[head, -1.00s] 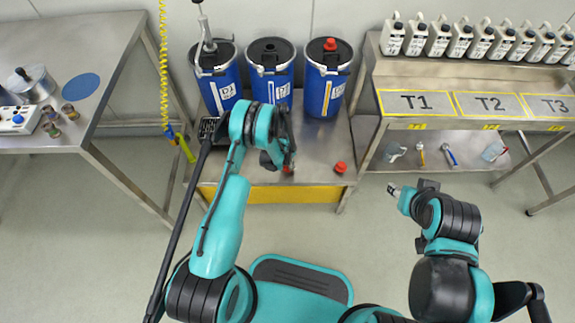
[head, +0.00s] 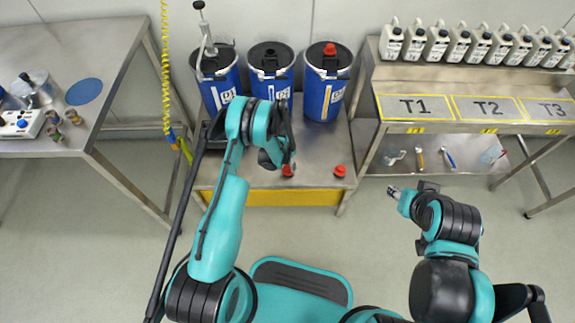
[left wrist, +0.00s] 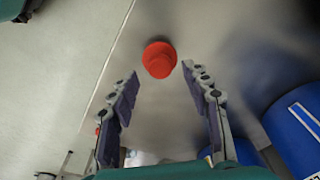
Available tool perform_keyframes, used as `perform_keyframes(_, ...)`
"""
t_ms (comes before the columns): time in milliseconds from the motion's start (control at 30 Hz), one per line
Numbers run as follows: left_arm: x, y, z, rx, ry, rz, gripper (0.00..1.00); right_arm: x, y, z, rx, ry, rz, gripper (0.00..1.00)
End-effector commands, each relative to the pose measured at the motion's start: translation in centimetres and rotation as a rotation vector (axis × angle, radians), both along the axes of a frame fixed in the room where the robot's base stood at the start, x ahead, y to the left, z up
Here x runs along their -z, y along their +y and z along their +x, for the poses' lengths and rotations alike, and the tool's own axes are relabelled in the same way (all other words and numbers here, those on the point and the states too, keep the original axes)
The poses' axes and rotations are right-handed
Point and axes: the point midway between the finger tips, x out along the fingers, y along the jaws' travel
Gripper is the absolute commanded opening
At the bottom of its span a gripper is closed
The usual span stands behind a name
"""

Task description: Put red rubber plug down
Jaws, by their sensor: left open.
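One red rubber plug (head: 287,170) stands on the steel table (head: 314,160) near its front edge, just below my left gripper (head: 276,160) in the head view. In the left wrist view this plug (left wrist: 159,59) lies just beyond the fingertips, apart from them. My left gripper (left wrist: 158,82) is open, with nothing between its fingers. A second red plug (head: 340,170) sits to the right on the same table. A third red plug (head: 330,49) is on top of the right blue drum. My right gripper (head: 394,191) is in front of the tables; its jaw state is unclear.
Several blue drums (head: 323,95) stand at the back of the table; the left one carries a pump (head: 206,35). A shelf bench (head: 460,85) with pale canisters and T1 to T3 fields is at right. Another bench (head: 75,60) is at left.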

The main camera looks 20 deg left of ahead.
Motion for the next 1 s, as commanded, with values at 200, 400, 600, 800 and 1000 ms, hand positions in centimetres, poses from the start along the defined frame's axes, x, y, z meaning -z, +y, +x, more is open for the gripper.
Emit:
perform_keyframes(200, -5.3, 0.3, -0.5, -0.001, 0.0, 0.0, 0.48, -2.1, 0.0, 0.0, 0.0, 0.0, 0.0, 0.4)
perform_keyframes(400, -7.8, 0.5, -0.8, -0.001, 0.0, 0.0, 0.48, -2.9, 0.0, 0.0, 0.0, 0.0, 0.0, 0.4)
perform_keyframes(600, -11.5, 0.5, -0.5, -0.021, -0.019, 0.001, 0.48, -2.9, 0.0, 0.0, 0.0, 0.0, 0.0, 0.4)
perform_keyframes(800, -21.9, 0.3, -0.8, -0.099, -0.092, -0.001, 0.48, -2.9, 0.0, 0.0, 0.0, 0.0, 0.0, 0.4)
perform_keyframes(1000, -32.1, 0.2, -3.9, -0.191, -0.178, -0.01, 0.48, -2.9, 0.0, 0.0, 0.0, 0.0, 0.0, 0.4)
